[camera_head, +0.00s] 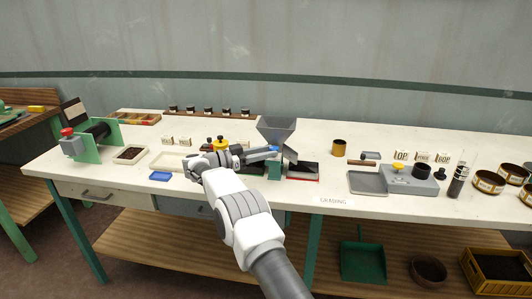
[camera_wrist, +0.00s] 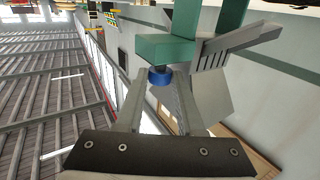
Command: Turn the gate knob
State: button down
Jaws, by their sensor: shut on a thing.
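The gate knob (camera_wrist: 159,76) is a small blue round knob on a green block (camera_wrist: 165,48), seen in the wrist view. My gripper (camera_wrist: 158,88) has a finger on each side of the knob and is shut on it. In the head view my gripper (camera_head: 266,153) reaches in from the left, just below the grey hopper (camera_head: 277,128). A bit of blue shows at its tips there, but the fingers and hand hide most of the knob. The knob's turn angle cannot be told.
The hopper's chute leads to a dark tray (camera_head: 303,171) with a red edge, close right of my gripper. A grey scale (camera_head: 408,180) and a black-and-clear cylinder (camera_head: 458,182) stand farther right.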

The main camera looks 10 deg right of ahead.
jog(key=shift+r, duration=0.2)
jog(key=c, duration=0.5)
grip_release()
jog(key=shift+f, duration=0.1)
jog(key=shift+s+f+n+t+y, duration=0.1)
jog(key=shift+s+n+t+y, duration=0.1)
jog(key=shift+n+t, duration=0.3)
jog(key=shift+s+f+n+t+y, duration=0.1)
jog(key=shift+n+t+y, duration=0.15)
jog(key=shift+t, duration=0.45)
